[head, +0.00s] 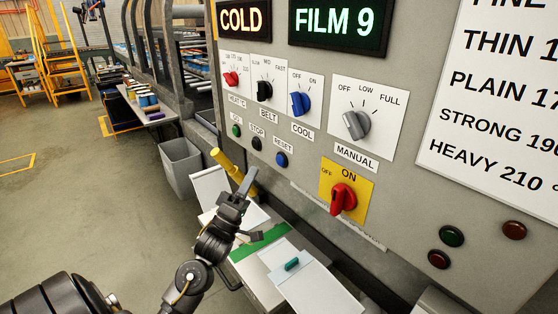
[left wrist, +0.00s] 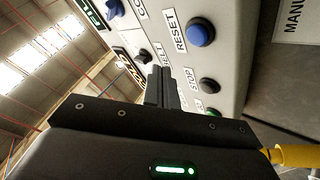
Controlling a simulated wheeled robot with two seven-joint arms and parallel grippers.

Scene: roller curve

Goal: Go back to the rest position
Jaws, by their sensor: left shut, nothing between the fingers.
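My left gripper (head: 246,182) is shut and empty in the head view, raised in front of the grey control panel (head: 290,150), below the row of buttons. In the left wrist view its closed fingers (left wrist: 163,88) point toward the panel, near the blue RESET button (left wrist: 200,32) and the black STOP button (left wrist: 209,86). I cannot tell from the views whether the fingertips touch the panel; they appear apart from it. My right gripper is not in view.
The panel carries a red main switch (head: 342,198) at ON and a grey MANUAL knob (head: 355,124). A yellow bar (head: 230,170) sticks out behind my left gripper. A white tray (head: 312,287) with a small green piece (head: 291,265) lies below. Open floor (head: 80,210) is at left.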

